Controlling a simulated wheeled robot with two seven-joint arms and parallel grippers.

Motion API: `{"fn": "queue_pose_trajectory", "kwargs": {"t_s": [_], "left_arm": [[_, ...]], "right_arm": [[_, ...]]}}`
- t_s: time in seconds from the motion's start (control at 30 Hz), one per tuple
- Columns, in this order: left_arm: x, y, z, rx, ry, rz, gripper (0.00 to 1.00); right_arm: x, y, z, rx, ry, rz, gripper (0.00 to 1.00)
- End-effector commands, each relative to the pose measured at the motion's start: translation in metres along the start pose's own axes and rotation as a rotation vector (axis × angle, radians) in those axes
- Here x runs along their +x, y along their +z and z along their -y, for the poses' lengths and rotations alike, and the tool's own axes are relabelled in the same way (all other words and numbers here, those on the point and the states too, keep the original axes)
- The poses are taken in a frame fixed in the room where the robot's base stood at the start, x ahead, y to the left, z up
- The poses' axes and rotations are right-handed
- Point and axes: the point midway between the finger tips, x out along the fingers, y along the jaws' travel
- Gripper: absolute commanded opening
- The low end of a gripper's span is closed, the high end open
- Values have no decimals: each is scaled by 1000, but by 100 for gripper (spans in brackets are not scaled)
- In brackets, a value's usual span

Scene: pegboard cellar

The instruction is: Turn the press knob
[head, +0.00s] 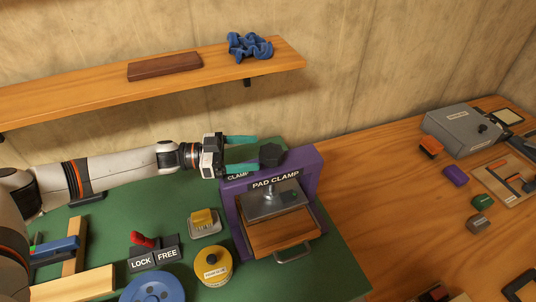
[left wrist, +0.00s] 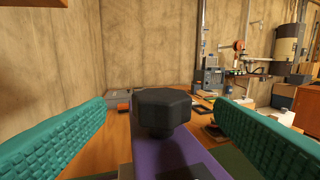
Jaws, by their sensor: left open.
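The press knob (head: 272,155) is a black, many-sided knob on top of the purple press frame (head: 312,182), which is labelled PAD CLAMP. The knob also shows in the left wrist view (left wrist: 161,110), centred between the fingers. My left gripper (head: 242,152) is open, with its teal fingers pointing at the knob from the left. In the wrist view the fingers stand wide apart, one each side of the knob, with clear gaps to it. Under the frame are a metal plate (head: 268,203) and a wooden block (head: 282,233). My right gripper is not in view.
A wooden shelf (head: 60,98) with a brown block and a blue cloth (head: 249,46) hangs above the arm. On the green mat stand a yellow tin (head: 212,268), a LOCK/FREE switch with a red lever (head: 142,239) and a blue disc (head: 158,288). A grey box (head: 461,131) stands at right.

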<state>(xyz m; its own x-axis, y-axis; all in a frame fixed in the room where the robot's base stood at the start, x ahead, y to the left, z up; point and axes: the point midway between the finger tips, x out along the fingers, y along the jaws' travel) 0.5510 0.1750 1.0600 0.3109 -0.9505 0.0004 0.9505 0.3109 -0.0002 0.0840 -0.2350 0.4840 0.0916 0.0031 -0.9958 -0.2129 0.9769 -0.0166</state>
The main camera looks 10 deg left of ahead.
Motion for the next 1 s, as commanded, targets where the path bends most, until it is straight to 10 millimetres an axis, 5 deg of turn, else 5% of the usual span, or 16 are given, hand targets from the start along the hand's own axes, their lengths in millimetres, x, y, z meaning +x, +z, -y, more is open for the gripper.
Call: {"fn": "queue_pose_trajectory", "kwargs": {"t_s": [0.3, 1.0], "left_arm": [[-39, 0, 0, -1, -1, 1, 77], [-41, 0, 0, -1, -1, 0, 77]], "right_arm": [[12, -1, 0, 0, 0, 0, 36], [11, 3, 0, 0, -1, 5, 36]]}}
